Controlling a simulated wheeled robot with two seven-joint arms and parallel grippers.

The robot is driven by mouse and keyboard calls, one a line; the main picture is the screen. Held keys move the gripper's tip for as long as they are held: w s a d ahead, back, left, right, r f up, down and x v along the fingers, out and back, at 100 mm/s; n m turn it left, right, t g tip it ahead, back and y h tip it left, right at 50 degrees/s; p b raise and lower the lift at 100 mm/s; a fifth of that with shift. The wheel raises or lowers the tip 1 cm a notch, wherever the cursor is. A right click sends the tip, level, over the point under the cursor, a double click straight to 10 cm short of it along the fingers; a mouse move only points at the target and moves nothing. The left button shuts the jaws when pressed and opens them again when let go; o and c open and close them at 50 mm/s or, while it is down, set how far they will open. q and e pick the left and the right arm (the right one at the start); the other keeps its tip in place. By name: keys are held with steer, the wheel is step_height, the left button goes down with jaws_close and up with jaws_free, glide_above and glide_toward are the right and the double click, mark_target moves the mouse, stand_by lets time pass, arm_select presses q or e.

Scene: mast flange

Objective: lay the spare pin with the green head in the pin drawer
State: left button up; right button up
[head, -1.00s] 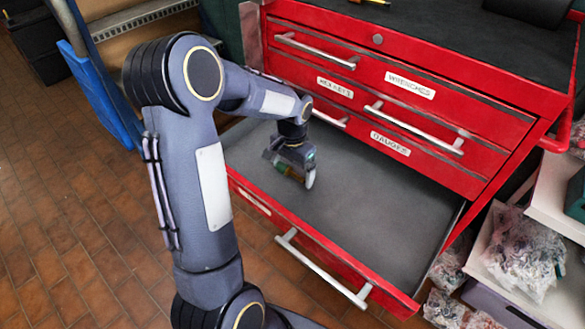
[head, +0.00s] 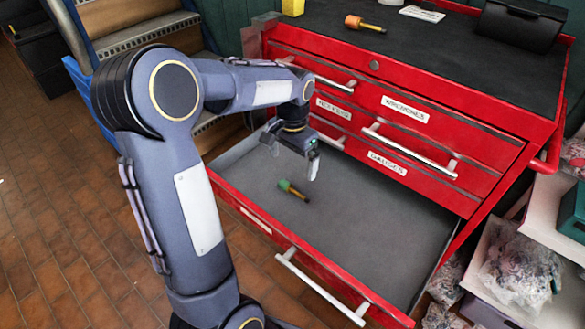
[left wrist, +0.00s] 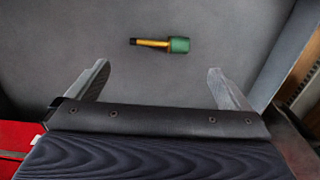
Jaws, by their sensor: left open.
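The spare pin (head: 292,190) has a green head and a brass-coloured shaft. It lies on its side on the grey floor of the open bottom drawer (head: 370,240) of the red cabinet. It also shows in the left wrist view (left wrist: 160,43), its green head to the right. My left gripper (head: 294,158) is above the drawer, towards its back left, open and empty. In the left wrist view its fingers (left wrist: 158,78) stand wide apart, and the pin lies clear of them. The drawer's front label is too small to read. My right gripper is not in view.
On the cabinet top are an orange-headed pin (head: 365,24), a yellow block (head: 293,7), a white card (head: 422,14) and a black case (head: 522,22). Closed drawers (head: 445,121) stand above the open one. Bagged parts (head: 520,272) fill shelves at right. The drawer's right part is empty.

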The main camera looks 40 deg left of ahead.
arm_select(q)
steer(key=s+d+r+n+t+h, duration=0.1)
steer(key=s+d+r+t, duration=0.1)
steer(key=s+d+r, duration=0.3)
steer(key=s+d+r+t+h, duration=0.1)
steer(key=s+d+r, duration=0.1)
steer(key=s, duration=0.5)
steer(key=s+d+f+n+t+h, duration=0.1)
steer(key=s+d+f+t, duration=0.1)
steer(key=s+d, duration=0.4)
steer(key=shift+s+d+n+t+h, duration=0.15)
steer(key=shift+s+n+t+h, duration=0.2)
steer(key=shift+s, duration=0.9)
